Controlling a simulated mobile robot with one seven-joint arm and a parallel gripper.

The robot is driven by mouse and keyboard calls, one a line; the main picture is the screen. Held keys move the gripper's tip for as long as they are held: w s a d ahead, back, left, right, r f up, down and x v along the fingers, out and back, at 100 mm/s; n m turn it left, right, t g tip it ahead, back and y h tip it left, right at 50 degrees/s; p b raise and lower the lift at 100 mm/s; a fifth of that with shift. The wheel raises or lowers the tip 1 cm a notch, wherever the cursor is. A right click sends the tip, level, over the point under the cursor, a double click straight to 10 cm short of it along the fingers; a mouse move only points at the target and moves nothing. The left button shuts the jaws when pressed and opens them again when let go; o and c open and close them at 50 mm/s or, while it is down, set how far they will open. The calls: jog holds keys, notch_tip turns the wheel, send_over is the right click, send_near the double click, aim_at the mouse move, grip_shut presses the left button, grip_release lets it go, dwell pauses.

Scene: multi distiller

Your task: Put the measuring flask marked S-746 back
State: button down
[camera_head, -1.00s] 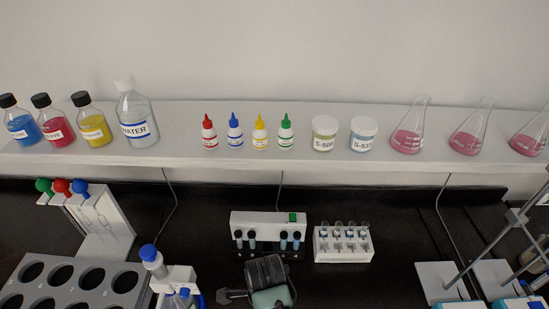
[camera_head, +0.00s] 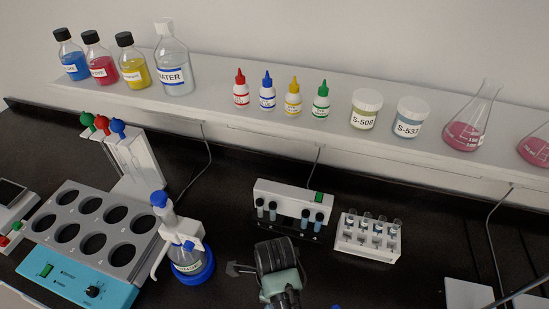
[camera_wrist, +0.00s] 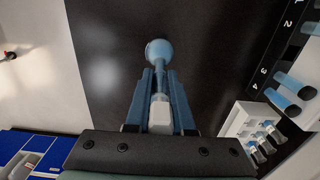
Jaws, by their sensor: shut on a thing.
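My gripper (camera_wrist: 160,77) is shut on a slim clear piece of glassware in the wrist view. This held flask (camera_wrist: 158,52) has a round blue end beyond the fingertips, a narrow neck between the fingers and a whitish block nearer the wrist. No marking on it is readable, so I cannot confirm S-746. In the head view my gripper (camera_head: 240,268) is low in the middle, above the dark bench, in front of the white tube device; the held flask cannot be made out there.
The tube device (camera_head: 290,197) and a white vial rack (camera_head: 367,246) stand behind and right of my gripper. A blue-capped dispenser bottle (camera_head: 187,258) stands left, beside a grey holed block (camera_head: 72,212). Bottles, jars and pink flasks line the shelf (camera_head: 215,103).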

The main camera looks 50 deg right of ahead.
notch_tip(320, 180, down, 3)
jog(key=shift+f, duration=0.15)
jog(key=c, duration=0.8)
grip_release()
notch_tip(320, 180, up, 12)
jog(key=shift+s+r+b, duration=0.1)
jog(key=shift+b, duration=0.3)
